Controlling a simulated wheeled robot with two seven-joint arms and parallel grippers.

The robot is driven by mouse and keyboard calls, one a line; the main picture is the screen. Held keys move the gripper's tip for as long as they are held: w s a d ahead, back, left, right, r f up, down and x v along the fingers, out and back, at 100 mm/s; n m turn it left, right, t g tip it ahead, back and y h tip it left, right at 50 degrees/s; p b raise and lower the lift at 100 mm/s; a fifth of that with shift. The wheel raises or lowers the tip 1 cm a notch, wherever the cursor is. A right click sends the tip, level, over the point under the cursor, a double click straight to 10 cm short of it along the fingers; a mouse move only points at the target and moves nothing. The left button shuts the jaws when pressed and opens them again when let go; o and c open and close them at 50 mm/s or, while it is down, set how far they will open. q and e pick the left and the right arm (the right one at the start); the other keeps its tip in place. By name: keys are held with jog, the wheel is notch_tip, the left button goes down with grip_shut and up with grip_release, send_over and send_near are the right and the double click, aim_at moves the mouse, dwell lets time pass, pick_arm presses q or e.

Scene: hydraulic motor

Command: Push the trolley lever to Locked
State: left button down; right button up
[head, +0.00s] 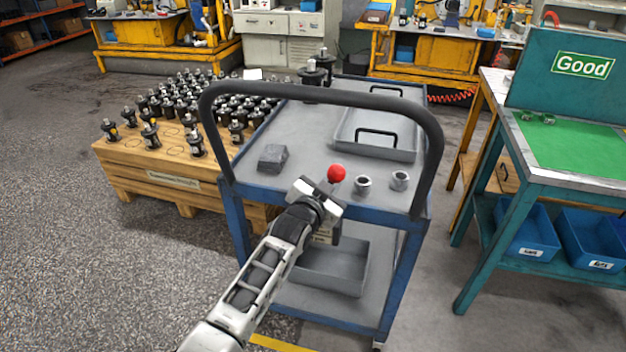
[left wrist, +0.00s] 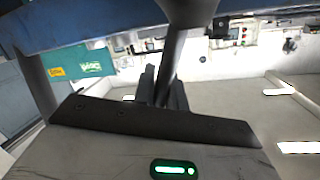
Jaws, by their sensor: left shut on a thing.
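The trolley (head: 290,120) is blue and grey with a dark push handle across its near end. Its lever has a red ball knob (head: 336,173) and rises at the near edge of the top tray. My left gripper (head: 320,188) is at the lever, just below the knob, and hides most of the rod. In the left wrist view the grey lever rod (left wrist: 172,60) runs between the dark fingers of my left gripper (left wrist: 163,88), which are shut on it. A label plate (head: 325,237) below is partly hidden by my arm and not readable. My right gripper is not in view.
Two metal rings (head: 363,185) and a dark grey block (head: 273,158) are on the top tray near the lever. The push handle (head: 318,93) arches over this area. A wooden pallet box (head: 160,180) with motors stands left, a teal bench (head: 540,185) right.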

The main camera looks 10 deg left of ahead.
pick_arm(q)
jog(key=shift+d+f, duration=0.15)
jog(key=shift+d, duration=0.05)
dwell(0.4)
jog(key=c, duration=1.4)
grip_release()
jog(key=shift+c, duration=0.2)
jog(key=p+v, duration=0.1)
jog(key=v, duration=1.5)
jog(key=shift+d, duration=0.1)
jog(key=s+f+n+g, duration=0.2)
jog(key=s+f, duration=0.4)
jog(key=s, duration=0.3)
jog(key=s+a+f+n+g, duration=0.1)
jog(key=s+f+n+g, duration=0.1)
jog(key=s+f, duration=0.5)
jog(key=s+g, duration=0.1)
jog(key=s, duration=0.2)
jog(key=shift+g, duration=0.3)
